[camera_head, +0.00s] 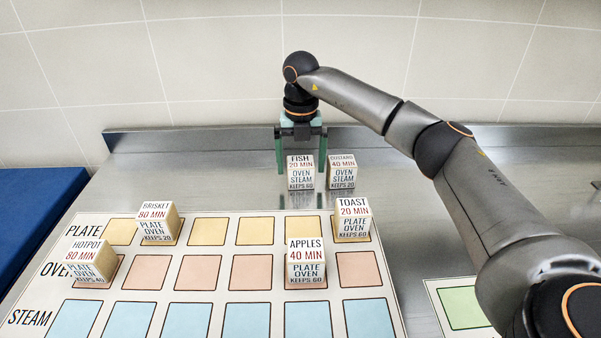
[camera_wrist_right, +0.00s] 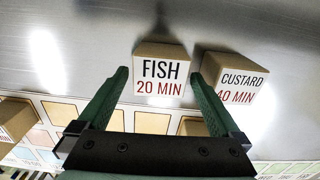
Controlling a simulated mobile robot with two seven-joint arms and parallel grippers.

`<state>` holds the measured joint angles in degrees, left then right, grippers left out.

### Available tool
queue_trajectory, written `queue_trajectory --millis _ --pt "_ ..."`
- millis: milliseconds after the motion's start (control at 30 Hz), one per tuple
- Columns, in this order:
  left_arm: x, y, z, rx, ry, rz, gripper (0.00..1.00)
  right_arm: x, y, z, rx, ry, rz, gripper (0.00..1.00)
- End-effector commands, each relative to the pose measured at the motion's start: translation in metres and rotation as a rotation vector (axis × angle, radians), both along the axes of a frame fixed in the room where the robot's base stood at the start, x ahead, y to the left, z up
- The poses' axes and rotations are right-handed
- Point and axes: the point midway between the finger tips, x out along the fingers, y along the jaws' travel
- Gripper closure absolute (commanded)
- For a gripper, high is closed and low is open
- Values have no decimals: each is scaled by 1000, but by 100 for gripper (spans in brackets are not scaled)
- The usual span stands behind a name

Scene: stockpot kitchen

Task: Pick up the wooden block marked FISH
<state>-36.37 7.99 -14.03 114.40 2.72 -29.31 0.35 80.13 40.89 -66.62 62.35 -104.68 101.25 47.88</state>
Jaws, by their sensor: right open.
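The wooden block marked FISH (camera_head: 300,173) stands upright on the steel counter, behind the printed chart. Its side lists 20 MIN, OVEN, STEAM and KEEPS 60. My right gripper (camera_head: 300,158) is open above and around it, with one green finger on each side in the head view. In the right wrist view the FISH block (camera_wrist_right: 161,72) lies just ahead and between the green fingertips of the right gripper (camera_wrist_right: 160,78). No contact with the fingers can be made out. My left gripper is not in view.
The CUSTARD block (camera_head: 341,172) stands close to the right of FISH, near the right finger. The chart (camera_head: 190,252) carries BRISKET (camera_head: 158,224), HOTPOT (camera_head: 92,263), APPLES (camera_head: 305,264) and TOAST (camera_head: 352,219) blocks. The counter left of FISH is bare. A wall is behind.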

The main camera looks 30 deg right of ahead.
Motion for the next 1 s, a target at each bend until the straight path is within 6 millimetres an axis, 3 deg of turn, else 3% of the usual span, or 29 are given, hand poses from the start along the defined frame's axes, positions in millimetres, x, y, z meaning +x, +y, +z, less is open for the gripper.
queue_trajectory --millis 133,367,1000 --pt "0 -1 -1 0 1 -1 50 -1 0 -20 0 2 0 0" --pt "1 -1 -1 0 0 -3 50 0 0 -22 0 -1 0 0" --pt "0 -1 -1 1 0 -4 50 0 0 -21 1 0 -1 72"
